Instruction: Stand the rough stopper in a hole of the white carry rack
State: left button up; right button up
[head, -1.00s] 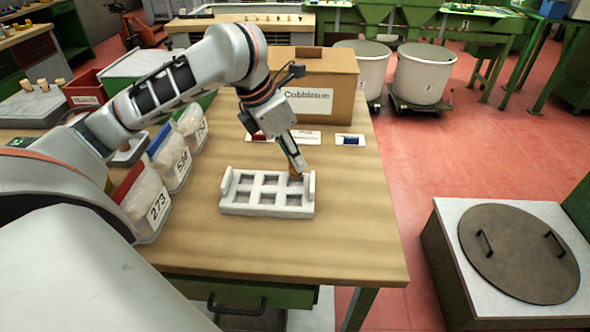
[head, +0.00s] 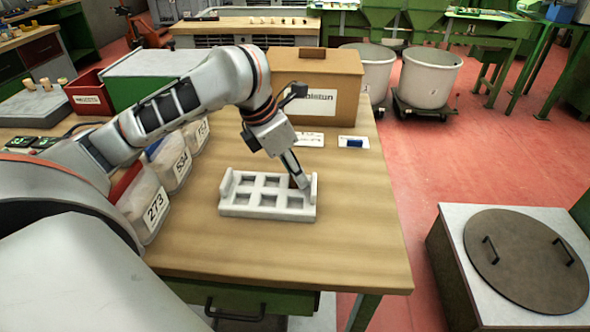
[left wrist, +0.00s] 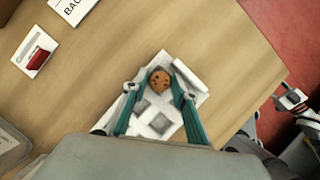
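The white carry rack (head: 240,211) lies on the wooden table, with two rows of square holes and raised ends. The rough stopper (left wrist: 160,80) shows its round brown, dark-pitted top in the left wrist view, at a corner hole of the rack. In the head view only a little brown (head: 294,183) shows at the back right hole, mostly hidden by a finger. My left gripper (head: 299,182) points down there; its fingers (left wrist: 153,84) are on both sides of the stopper, with a gap on the left. How deep the stopper sits is hidden. Part of my right gripper (left wrist: 291,99) appears at the right edge.
Numbered bins (head: 155,212) stand left of the rack. A cardboard box (head: 340,77) stands behind it, with flat cards (head: 353,142) in front of the box. The table is clear in front and to the right of the rack. A grey block with cork stoppers (head: 35,105) is far left.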

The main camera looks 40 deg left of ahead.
pick_arm(q)
jog(key=p+v, duration=0.2)
jog(key=v, duration=0.3)
jog(key=shift+w+r, duration=0.1)
jog(key=shift+w, duration=0.1)
jog(key=p+v, duration=0.2)
jog(key=v, duration=0.5)
jog(key=shift+s+p, duration=0.2)
jog(key=shift+p, duration=0.2)
pick_arm(e)
jog(key=r, duration=0.1)
jog(key=a+r, duration=0.1)
jog(key=r, duration=0.1)
jog(key=shift+s+a+r, duration=0.15)
jog(key=shift+s, duration=0.2)
jog(key=shift+w, duration=0.1)
pick_arm(q)
jog(key=shift+s, duration=0.1)
